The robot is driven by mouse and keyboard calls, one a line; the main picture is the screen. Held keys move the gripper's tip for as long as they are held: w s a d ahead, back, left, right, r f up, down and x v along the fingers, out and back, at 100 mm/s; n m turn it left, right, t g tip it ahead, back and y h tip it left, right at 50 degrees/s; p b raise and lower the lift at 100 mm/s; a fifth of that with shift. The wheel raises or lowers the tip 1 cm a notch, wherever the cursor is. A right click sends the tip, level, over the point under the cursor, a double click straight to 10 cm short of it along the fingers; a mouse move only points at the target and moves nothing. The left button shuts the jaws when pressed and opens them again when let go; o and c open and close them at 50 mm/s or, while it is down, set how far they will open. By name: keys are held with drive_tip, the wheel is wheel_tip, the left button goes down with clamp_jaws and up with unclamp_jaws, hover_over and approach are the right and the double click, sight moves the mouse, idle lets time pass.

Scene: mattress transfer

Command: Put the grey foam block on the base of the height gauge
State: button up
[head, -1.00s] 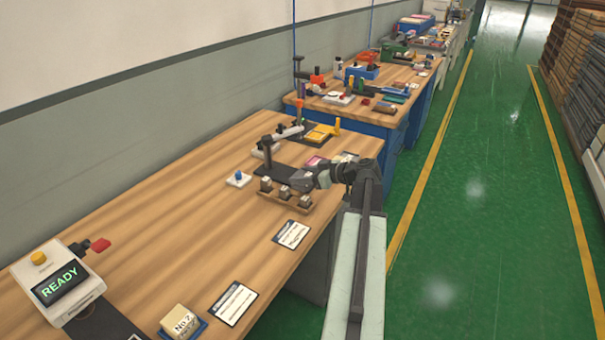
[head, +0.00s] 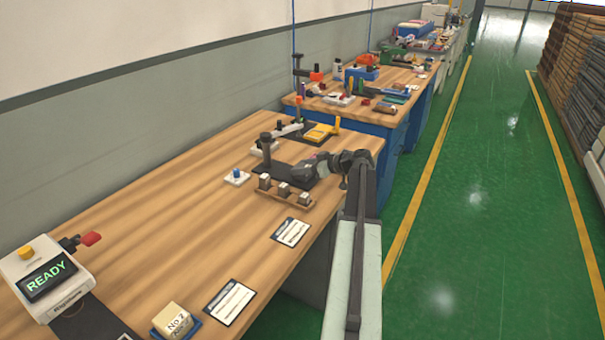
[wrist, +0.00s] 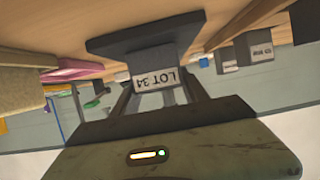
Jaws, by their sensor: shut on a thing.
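The wrist view is upside down, with the wooden bench at its top. My gripper (wrist: 158,88) is shut on the grey foam block (wrist: 150,64), which bears a white "LOT 34" label. A dark flat slab (wrist: 112,43), apparently the height gauge's base, lies between the block and the bench top. The block seems to be at or just over this slab; I cannot tell whether they touch. In the head view the height gauge (head: 266,148) has a dark column and flat base (head: 284,174). My gripper (head: 312,167) is over the base's right part and the block is not clear there.
A wooden holder (head: 284,196) with several small blocks stands just in front of the base. A white plate with a blue knob (head: 237,176) is to the left. Cards (head: 291,232) lie nearer. Another fixture with a yellow part (head: 320,131) stands behind.

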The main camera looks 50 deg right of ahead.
drive_tip(key=shift+f, duration=0.1)
drive_tip(key=o, duration=1.3)
drive_tip(key=shift+o, duration=0.2)
drive_tip(key=shift+s+r, duration=0.15)
drive_tip(key=shift+r, duration=0.3)
drive_tip(key=p+v, duration=0.4)
drive_tip(key=v, duration=0.7)
drive_tip(key=shift+s+p, duration=0.35)
drive_tip(key=shift+d, duration=0.15)
